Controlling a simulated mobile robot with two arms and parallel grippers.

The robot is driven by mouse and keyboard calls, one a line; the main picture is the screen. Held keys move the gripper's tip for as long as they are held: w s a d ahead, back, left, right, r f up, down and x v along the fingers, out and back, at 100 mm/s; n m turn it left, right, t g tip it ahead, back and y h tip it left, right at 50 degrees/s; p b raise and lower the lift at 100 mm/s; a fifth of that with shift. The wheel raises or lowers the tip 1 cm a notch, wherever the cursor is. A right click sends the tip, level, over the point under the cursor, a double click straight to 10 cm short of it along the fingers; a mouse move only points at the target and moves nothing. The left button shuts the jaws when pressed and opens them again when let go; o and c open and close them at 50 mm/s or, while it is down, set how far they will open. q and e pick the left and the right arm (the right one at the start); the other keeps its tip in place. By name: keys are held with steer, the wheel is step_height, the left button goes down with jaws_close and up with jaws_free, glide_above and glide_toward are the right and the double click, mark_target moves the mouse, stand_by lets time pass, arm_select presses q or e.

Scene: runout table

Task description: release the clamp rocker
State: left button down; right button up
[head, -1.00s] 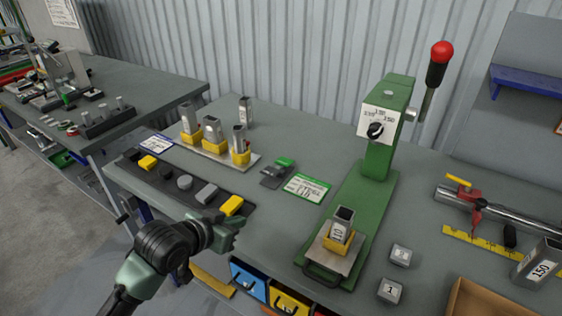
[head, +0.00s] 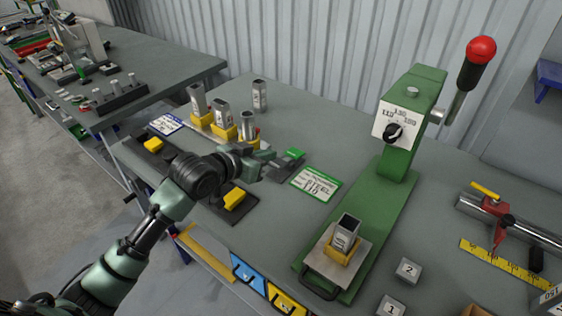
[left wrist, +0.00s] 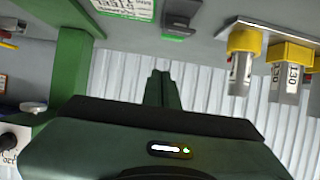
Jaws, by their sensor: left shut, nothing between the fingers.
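The clamp rocker (head: 290,161) is a small grey block with a bright green end, on the table just left of the green-edged card. In the left wrist view it shows at the top (left wrist: 181,20), green end lowest. My left gripper (head: 270,166) is shut and empty. Its fingertips are close to the rocker's left side in the head view and hide part of it; I cannot tell whether they touch. In the left wrist view the shut fingers (left wrist: 160,86) show below the rocker, with a gap in the picture. My right gripper is not in view.
A green press (head: 400,150) with a red-knobbed lever stands to the right, a metal tube in its yellow holder. Yellow-based tubes (head: 223,118) stand behind my left gripper. A green-edged card (head: 316,184) lies right of the rocker. Bare table lies behind the card.

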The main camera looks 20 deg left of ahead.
arm_select(q)
steer(key=p, duration=0.1)
glide_above(281, 168)
steer(key=f, duration=0.3)
steer(key=shift+w+d, duration=0.15)
steer(key=shift+w, duration=0.15)
steer(key=f, duration=0.2)
steer(key=shift+s+f+p, duration=0.2)
steer(key=shift+f+p, duration=0.1)
steer(key=shift+p, duration=0.05)
steer(key=shift+s+f, duration=0.2)
steer(key=shift+f, duration=0.5)
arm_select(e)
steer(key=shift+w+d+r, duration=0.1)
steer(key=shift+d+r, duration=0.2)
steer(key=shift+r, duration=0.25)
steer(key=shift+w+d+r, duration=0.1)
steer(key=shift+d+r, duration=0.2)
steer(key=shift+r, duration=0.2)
arm_select(q)
steer(key=shift+f, duration=0.1)
